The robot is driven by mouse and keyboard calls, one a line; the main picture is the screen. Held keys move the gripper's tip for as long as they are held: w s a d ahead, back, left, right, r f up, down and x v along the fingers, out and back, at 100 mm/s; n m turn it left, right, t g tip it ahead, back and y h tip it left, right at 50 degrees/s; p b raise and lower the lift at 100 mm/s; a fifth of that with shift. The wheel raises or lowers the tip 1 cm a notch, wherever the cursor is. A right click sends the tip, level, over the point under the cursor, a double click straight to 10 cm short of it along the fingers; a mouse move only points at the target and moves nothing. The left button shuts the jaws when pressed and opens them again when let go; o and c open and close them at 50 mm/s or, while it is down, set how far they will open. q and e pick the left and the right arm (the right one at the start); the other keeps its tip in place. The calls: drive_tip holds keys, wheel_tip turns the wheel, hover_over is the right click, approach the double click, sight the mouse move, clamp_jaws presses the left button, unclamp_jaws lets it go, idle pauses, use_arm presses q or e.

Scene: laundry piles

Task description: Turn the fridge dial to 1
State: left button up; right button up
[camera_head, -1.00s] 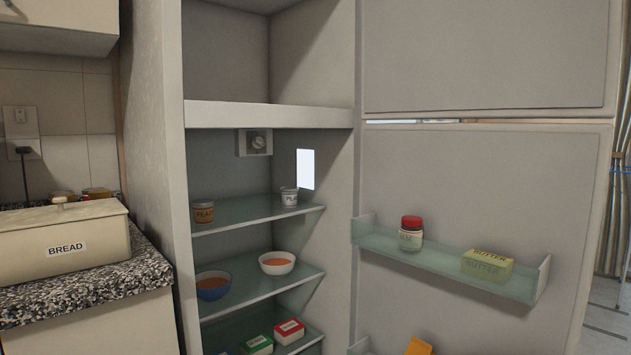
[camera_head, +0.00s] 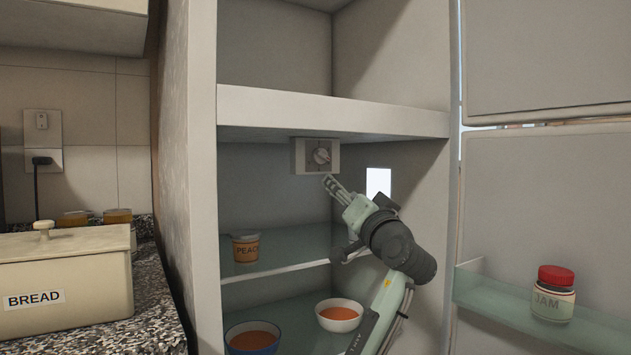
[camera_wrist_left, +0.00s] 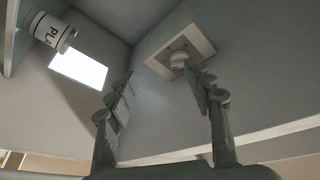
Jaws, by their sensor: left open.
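The fridge dial (camera_head: 321,156) is a round knob on a pale square plate under the fridge's upper ledge. Its markings are too small to read. In the left wrist view the dial (camera_wrist_left: 179,59) lies ahead of the fingertips, nearer the right-hand finger. My left gripper (camera_head: 329,182) reaches up from below inside the open fridge, its tips just below and slightly right of the dial. In the left wrist view my left gripper (camera_wrist_left: 160,76) is open with nothing between its fingers. It appears apart from the knob. My right gripper is not in view.
Below my arm are glass shelves with a peach pot (camera_head: 246,247), a white bowl (camera_head: 339,316) and a blue bowl (camera_head: 253,341). The upper ledge (camera_head: 330,113) overhangs the dial. The open door at right holds a jam jar (camera_head: 553,294). A bread box (camera_head: 70,275) stands left.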

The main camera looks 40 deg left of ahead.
sight(322, 158)
use_arm(q)
drive_tip(key=shift+n+g+y, duration=0.3)
drive_tip(key=shift+n+y, duration=0.1)
drive_tip(key=shift+y, duration=0.1)
drive_tip(key=w+a+r, duration=0.1)
drive_tip(key=a+r, duration=0.2)
drive_tip(key=w+a+r+p, duration=0.1)
drive_tip(key=a+r, duration=0.1)
drive_tip(key=shift+w+a+r, duration=0.3)
drive_tip(key=shift+w+r, duration=0.05)
drive_tip(key=shift+w+a+r, duration=0.2)
drive_tip(key=shift+w+a, duration=0.2)
drive_tip(key=shift+a, duration=0.15)
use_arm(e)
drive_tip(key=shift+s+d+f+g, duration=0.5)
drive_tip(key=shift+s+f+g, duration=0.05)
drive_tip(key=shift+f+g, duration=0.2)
use_arm(q)
drive_tip(key=c, duration=1.1)
drive_tip(key=shift+c, duration=0.3)
drive_tip(key=shift+f, duration=0.1)
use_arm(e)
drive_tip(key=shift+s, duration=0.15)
